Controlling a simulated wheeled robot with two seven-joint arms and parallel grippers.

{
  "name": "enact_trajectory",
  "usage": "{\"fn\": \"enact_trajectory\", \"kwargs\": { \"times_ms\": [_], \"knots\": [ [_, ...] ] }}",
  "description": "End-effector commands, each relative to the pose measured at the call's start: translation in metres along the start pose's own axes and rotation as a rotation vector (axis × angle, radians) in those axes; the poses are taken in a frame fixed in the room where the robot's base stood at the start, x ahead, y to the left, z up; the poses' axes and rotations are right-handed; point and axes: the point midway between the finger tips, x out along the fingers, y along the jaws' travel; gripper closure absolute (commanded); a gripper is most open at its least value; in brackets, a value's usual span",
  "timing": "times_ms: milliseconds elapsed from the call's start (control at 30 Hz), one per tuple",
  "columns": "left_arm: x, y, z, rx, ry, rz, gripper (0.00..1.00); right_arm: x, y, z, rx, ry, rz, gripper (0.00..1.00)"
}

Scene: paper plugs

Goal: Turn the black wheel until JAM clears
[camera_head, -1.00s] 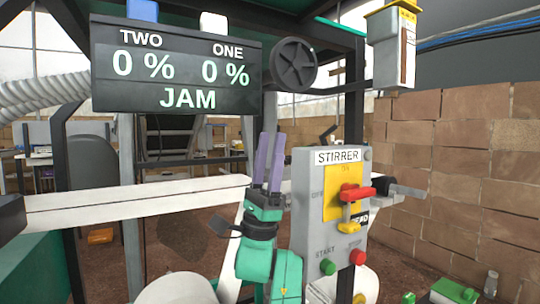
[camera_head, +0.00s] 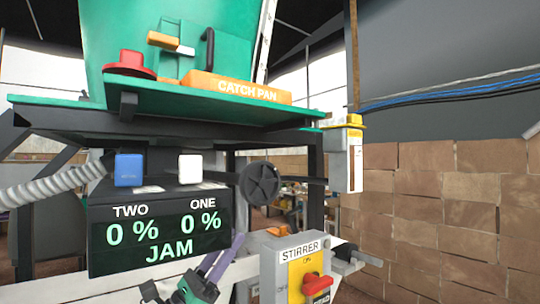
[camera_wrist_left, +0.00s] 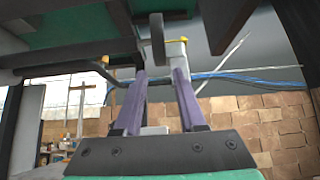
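The black wheel (camera_head: 260,183), round and spoked, is mounted to the right of the display below the green deck. The black display (camera_head: 155,235) reads TWO 0 %, ONE 0 % and JAM. My left gripper (camera_head: 225,247), with two purple fingers, is below and left of the wheel, in front of the display's lower right corner. In the left wrist view its fingers (camera_wrist_left: 160,72) are apart with nothing between them. The wheel (camera_wrist_left: 157,38) shows there nearly edge-on, beyond the fingertips and in line with the gap. My right gripper is not in view.
The grey STIRRER box (camera_head: 297,270) with a red handle stands close right of my left gripper. Overhead are the green deck (camera_head: 200,110) and orange CATCH PAN (camera_head: 237,88). A blue block (camera_head: 129,170) and a white block (camera_head: 190,169) sit above the display. A brick wall (camera_head: 450,210) is right.

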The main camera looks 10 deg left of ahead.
Motion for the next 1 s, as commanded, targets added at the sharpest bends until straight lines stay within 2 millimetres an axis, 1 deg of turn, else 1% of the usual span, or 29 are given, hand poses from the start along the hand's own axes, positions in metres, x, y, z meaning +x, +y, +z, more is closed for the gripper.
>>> {"fn": "enact_trajectory", "kwargs": {
  "times_ms": [33,100,167,267,367,600,733,833,900,1000],
  "knots": [
    [0.007,0.002,0.006,0.000,0.033,0.004,0.60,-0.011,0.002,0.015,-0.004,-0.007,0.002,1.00],
    [0.005,0.004,0.004,-0.003,0.058,0.006,0.60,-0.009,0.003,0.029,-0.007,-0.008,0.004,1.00],
    [0.005,0.004,0.003,-0.005,0.067,0.008,0.60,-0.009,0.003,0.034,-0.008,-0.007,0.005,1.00],
    [0.014,0.004,0.002,-0.006,0.066,0.007,0.60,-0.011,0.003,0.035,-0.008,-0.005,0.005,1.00],
    [0.035,0.004,0.003,-0.007,0.063,0.006,0.60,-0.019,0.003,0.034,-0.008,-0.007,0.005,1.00],
    [0.101,0.004,-0.001,-0.007,0.063,0.006,0.60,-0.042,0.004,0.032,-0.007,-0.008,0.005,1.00],
    [0.130,0.004,-0.004,-0.008,0.063,0.006,0.60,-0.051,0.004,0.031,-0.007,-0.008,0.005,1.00],
    [0.142,0.005,-0.006,-0.006,0.064,0.007,0.60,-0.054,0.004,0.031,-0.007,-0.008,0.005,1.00],
    [0.147,0.005,-0.007,-0.006,0.064,0.007,0.60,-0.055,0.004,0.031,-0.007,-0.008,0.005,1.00],
    [0.148,0.005,-0.009,-0.005,0.065,0.007,0.60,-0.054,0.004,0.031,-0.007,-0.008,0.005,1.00]
  ]
}}
